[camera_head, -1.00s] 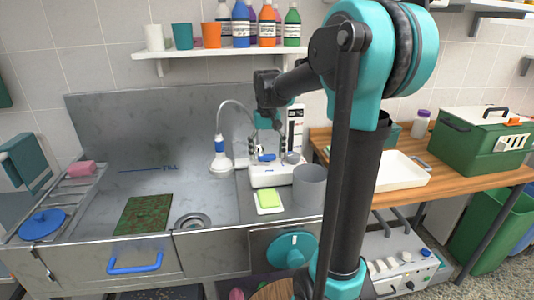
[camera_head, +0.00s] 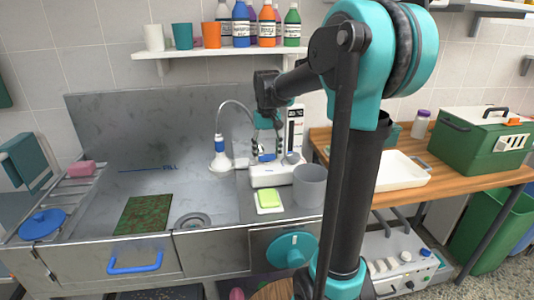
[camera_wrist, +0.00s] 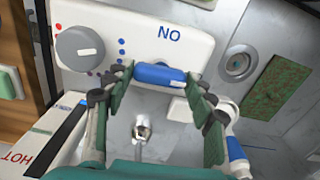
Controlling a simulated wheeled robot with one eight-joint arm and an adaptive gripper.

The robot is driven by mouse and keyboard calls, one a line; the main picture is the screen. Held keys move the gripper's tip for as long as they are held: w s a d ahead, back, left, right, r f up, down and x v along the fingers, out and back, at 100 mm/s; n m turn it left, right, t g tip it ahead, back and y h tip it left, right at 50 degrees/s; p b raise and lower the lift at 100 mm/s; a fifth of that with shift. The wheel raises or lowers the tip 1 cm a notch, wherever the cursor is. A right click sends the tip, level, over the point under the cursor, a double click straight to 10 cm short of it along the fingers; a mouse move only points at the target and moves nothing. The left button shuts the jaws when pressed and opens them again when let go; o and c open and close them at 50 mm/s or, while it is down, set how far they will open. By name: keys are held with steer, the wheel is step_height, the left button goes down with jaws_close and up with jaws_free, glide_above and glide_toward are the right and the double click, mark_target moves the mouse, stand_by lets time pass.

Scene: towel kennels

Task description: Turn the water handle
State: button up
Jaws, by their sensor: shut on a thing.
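The blue water handle (camera_head: 266,157) is on the white control unit (camera_head: 268,178) at the back of the steel counter. In the wrist view the blue handle (camera_wrist: 160,75) lies crosswise between the fingertips, below the letters "NO". My gripper (camera_wrist: 158,78) is shut on it, with one green-padded finger at each end. In the head view my gripper (camera_head: 267,148) reaches down to the handle from above, and its fingers are small there.
A curved spray hose with a white and blue head (camera_head: 220,155) stands left of the unit. A tall gauge panel (camera_head: 295,125) rises behind. The steel basin (camera_head: 130,185) is open at left.

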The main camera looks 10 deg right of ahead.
mark_target(267, 155)
steer(key=n, duration=1.1)
stand_by(0.6)
steer(key=o, duration=1.2)
steer(key=shift+c, duration=0.2)
step_height(267, 155, up, 12)
